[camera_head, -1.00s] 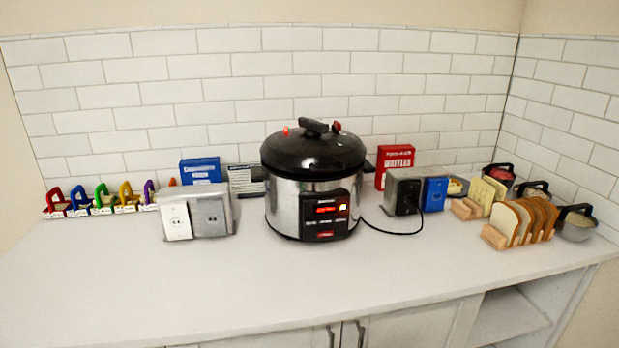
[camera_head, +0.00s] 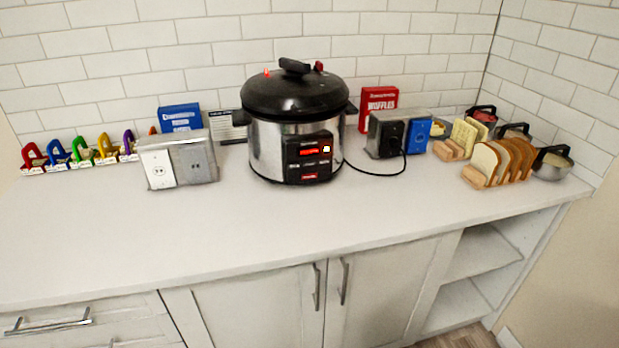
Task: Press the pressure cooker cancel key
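The pressure cooker (camera_head: 295,120) stands upright on the white counter near the back wall, with a black lid and a steel body. Its black control panel (camera_head: 309,158) faces me, with a red display, a small lit yellow-orange spot and several small keys. A red key or label (camera_head: 309,176) sits low on the panel. The lettering is too small to read, so I cannot tell which key is cancel. Neither of my grippers is in view.
The counter (camera_head: 250,225) is clear in front of the cooker. An outlet box (camera_head: 178,160) stands left of it, and another outlet box (camera_head: 390,134) with a black cord is at right. A bread rack (camera_head: 500,162) stands further right. Cabinet doors (camera_head: 390,285) and open shelves (camera_head: 485,250) are below.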

